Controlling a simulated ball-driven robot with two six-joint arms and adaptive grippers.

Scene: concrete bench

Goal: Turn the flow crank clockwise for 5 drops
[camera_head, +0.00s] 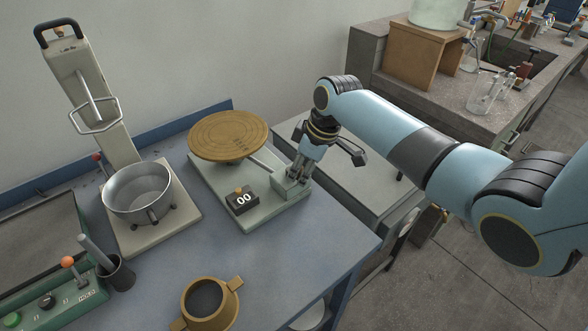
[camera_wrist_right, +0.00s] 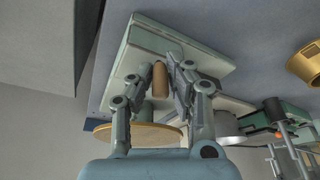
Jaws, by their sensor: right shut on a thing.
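The flow table has a round brass-coloured disc (camera_head: 228,135) on a pale green base plate (camera_head: 265,212) on the blue bench. A small dark counter (camera_head: 242,201) on its base reads 00. My right gripper (camera_head: 295,178) reaches down at the right end of the base, and its fingers hide the crank in the head view. In the right wrist view the gripper (camera_wrist_right: 161,88) is shut on the brown crank handle (camera_wrist_right: 160,79), which stands between the fingers. The disc's edge (camera_wrist_right: 150,137) shows beyond the fingers there. My left gripper is not in view.
A mixer with a steel bowl (camera_head: 139,192) stands left of the flow table. A brass mould (camera_head: 209,303) sits near the front edge, and a dark cup (camera_head: 116,277) holds a rod. A green control box (camera_head: 60,303) is at the lower left. Blue bench is clear between.

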